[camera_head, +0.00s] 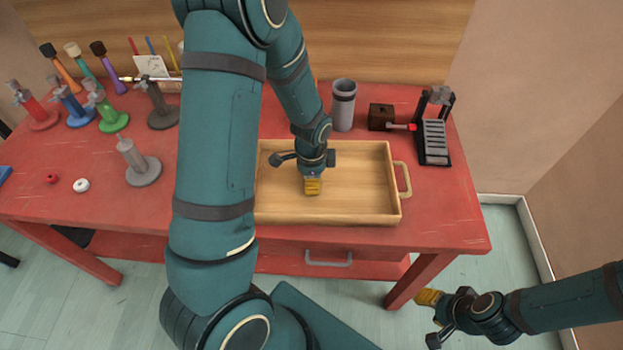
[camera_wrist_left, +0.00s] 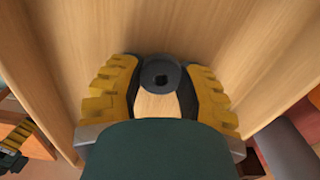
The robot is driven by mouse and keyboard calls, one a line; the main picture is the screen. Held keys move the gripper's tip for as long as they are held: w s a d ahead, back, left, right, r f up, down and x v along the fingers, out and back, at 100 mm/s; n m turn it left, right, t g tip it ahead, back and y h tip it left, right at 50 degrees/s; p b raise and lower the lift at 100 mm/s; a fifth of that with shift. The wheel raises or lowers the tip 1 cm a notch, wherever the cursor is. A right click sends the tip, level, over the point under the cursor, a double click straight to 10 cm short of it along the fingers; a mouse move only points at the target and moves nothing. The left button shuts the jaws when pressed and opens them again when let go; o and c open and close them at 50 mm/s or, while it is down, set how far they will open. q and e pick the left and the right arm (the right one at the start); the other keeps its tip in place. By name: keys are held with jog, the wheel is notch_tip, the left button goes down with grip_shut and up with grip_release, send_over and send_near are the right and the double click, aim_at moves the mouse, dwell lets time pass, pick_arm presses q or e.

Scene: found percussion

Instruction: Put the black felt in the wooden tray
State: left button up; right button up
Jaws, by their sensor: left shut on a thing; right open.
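The wooden tray (camera_head: 365,188) lies on the red table, with a handle at its right end; my left arm covers its left part. My left gripper (camera_head: 312,187) points down over the tray floor. In the left wrist view its yellow fingers are closed on the black felt (camera_wrist_left: 160,73), a dark round piece with a small centre hole. The tray floor (camera_wrist_left: 160,30) shows behind it. I cannot tell whether the felt touches the floor. The felt is hidden in the head view. My right gripper (camera_head: 430,297) is open, off the table's front right.
A grey cylinder (camera_head: 343,105), a dark box (camera_head: 381,117) and a black slotted stand (camera_head: 434,142) stand behind and right of the tray. Several coloured stands, a grey stand (camera_head: 142,168), a white ring (camera_head: 81,185) and a red ring (camera_head: 52,178) are on the left. The table's right front is clear.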

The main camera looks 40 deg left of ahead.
pick_arm(q)
jog(key=shift+f, duration=0.15)
jog(key=o, duration=0.7)
notch_tip(320, 180, up, 12)
jog(key=p, duration=0.2)
jog(key=shift+s+r+p, duration=0.1)
jog(key=shift+r+p, duration=0.1)
jog(key=shift+p, duration=0.15)
jog(key=shift+d+f, duration=0.1)
